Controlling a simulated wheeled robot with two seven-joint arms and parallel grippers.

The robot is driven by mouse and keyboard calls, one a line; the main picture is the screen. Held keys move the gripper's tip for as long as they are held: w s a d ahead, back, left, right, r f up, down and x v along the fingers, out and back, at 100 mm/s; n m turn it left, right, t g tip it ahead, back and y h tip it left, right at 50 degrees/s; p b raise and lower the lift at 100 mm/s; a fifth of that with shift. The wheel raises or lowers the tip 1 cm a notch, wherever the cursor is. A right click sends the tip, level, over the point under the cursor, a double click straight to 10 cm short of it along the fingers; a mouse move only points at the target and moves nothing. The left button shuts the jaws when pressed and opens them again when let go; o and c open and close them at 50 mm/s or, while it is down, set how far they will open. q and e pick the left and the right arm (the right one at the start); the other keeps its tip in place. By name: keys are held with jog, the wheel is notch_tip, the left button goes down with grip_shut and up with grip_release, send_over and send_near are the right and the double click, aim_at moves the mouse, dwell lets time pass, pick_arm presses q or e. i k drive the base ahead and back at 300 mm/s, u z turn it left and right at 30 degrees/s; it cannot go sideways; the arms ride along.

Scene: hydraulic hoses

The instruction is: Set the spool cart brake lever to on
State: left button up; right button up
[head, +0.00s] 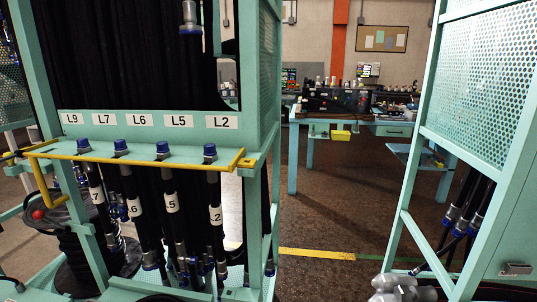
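A small red knob (38,214) shows at the left, by the top of a black spool (90,262) wound with dark hose. A bent yellow piece runs down close to the knob; I cannot tell whether they are joined. The knob may belong to the brake lever, but no on or off marking is readable. A grey rounded metal part (400,290) at the bottom edge, right of centre, looks like part of my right arm or gripper; its fingers cannot be made out. It is far to the right of the knob. My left gripper is not in view.
A teal hose rack (250,150) with labels L9 to L2, blue-capped hoses and a yellow bar (150,160) fills the left. Another teal rack (455,190) stands at the right. Open floor (330,215) lies between them, with a workbench (350,118) behind.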

aim_at(39, 215)
jog(key=u, duration=2.1)
